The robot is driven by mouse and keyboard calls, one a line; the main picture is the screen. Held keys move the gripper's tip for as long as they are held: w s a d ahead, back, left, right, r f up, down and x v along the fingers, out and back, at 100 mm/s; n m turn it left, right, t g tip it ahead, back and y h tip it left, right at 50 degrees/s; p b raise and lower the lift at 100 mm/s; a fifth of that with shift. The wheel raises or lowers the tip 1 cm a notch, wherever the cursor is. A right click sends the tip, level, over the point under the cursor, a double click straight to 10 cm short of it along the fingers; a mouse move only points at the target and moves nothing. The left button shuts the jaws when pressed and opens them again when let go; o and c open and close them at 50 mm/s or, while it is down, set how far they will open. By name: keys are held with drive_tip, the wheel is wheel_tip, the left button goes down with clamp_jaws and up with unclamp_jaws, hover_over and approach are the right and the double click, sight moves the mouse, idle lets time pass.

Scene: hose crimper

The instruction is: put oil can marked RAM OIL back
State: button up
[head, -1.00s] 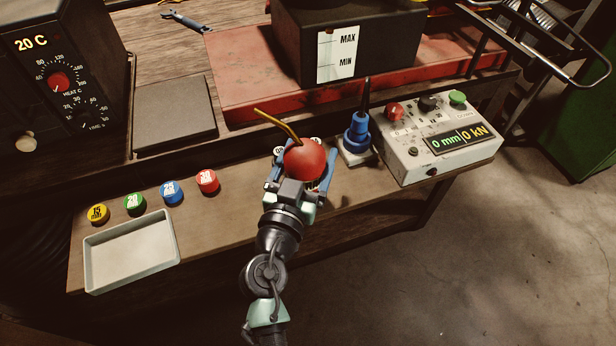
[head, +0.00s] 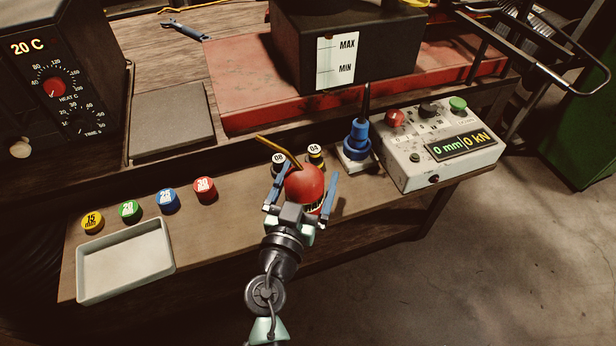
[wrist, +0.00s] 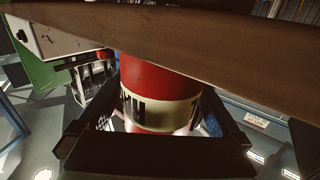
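The oil can, round and red with a thin brass spout, is between the fingers of my gripper (head: 300,195) at the bench's front strip in the head view (head: 304,182). In the wrist view the can (wrist: 160,77) shows red with a cream band and partial dark letters; its full marking cannot be read.
Two small numbered caps (head: 279,159) (head: 316,153) stand just behind the can. A blue pointed tool (head: 357,140) and the grey control box (head: 435,145) are to the right. Coloured caps (head: 168,201) and a white tray (head: 125,262) are to the left. Bare bench (head: 235,225) lies between.

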drive_tip(key=shift+r, duration=0.1)
drive_tip(key=shift+s, duration=0.1)
drive_tip(key=b+v, duration=0.2)
drive_tip(key=v, duration=0.9)
drive_tip(key=shift+s, duration=0.35)
drive_tip(key=shift+a+r, duration=0.1)
drive_tip(key=shift+a, duration=0.05)
